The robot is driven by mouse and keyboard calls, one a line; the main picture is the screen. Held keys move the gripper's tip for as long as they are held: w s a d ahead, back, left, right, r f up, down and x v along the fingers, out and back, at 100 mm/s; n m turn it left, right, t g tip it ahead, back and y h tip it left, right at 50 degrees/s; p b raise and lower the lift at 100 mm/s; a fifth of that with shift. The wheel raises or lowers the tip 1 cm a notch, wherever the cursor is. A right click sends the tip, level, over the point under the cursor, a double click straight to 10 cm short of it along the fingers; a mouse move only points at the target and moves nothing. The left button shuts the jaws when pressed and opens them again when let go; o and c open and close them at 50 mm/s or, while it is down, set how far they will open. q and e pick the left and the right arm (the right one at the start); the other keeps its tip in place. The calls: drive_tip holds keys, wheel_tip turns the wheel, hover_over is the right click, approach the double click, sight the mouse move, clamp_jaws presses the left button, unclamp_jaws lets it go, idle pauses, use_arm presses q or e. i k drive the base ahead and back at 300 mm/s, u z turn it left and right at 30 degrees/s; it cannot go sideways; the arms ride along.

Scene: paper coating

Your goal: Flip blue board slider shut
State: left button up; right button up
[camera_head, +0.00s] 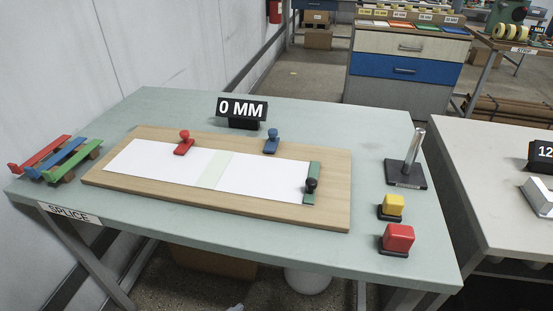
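A wooden board (120,179) lies on the grey-green table with white paper (255,181) and a pale green strip (215,169) across it. A blue knobbed slider (271,143) sits at the board's far edge, right of a similar red one (184,144). Whether the blue slider is open or shut I cannot tell. A green bar (314,171) with a black knob (311,185) lies across the paper's right end. At the table's left end, a blue strip (64,157) lies tilted between a red and a green one. Neither of my grippers is in view.
A black "0 MM" display (242,110) stands behind the board. A metal post (413,150) on a black base, a yellow button (391,206) and a red button (397,238) stand to its right. A second table (490,160) is at right. The front table strip is clear.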

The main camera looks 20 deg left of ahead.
sight(271, 146)
drive_tip(key=z, duration=0.7)
drive_tip(key=k, duration=1.15)
drive_tip(key=u, duration=0.85)
